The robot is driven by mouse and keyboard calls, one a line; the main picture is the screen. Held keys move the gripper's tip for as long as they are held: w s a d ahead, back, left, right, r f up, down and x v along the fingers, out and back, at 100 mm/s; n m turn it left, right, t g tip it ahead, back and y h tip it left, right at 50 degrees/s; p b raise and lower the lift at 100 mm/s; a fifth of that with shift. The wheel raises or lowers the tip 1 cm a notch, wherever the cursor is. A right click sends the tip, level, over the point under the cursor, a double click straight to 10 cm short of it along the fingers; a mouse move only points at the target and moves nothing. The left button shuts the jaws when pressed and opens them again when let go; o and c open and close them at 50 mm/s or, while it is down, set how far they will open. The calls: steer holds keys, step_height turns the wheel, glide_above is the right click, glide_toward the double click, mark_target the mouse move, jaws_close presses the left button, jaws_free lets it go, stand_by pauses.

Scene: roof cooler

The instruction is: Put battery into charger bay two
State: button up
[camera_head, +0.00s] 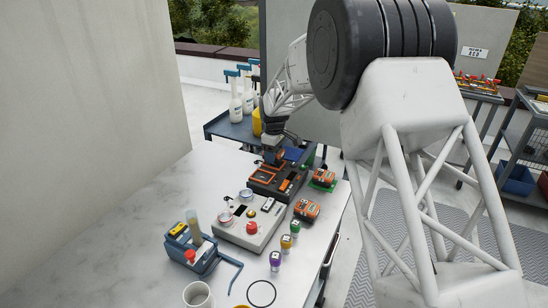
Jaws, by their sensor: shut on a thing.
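The charger (262,187) is a dark box with orange-edged bays, on the pale table in the head view. My gripper (273,158) is over the charger's back part, shut on what looks like an orange and black battery, mostly hidden by the fingers. I cannot tell whether the battery touches a bay or hangs above it. Another orange battery (306,210) lies on the table right of the charger. One more orange battery (323,176) sits on a green pad behind it. The bay numbers are too small to read.
A grey control box (240,233) with a red button stands in front of the charger. A blue tool holder (188,250), several small coloured-top pieces (286,241), a cup (198,295) and a black ring (261,293) are nearer. The table's left side is clear. A blue cart (225,127) with bottles stands behind.

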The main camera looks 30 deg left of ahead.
steer(key=shift+f, duration=0.8)
steer(key=shift+f, duration=0.2)
steer(key=o, duration=1.1)
steer(key=shift+o, duration=0.2)
step_height(320, 180, up, 12)
steer(key=shift+r, duration=0.2)
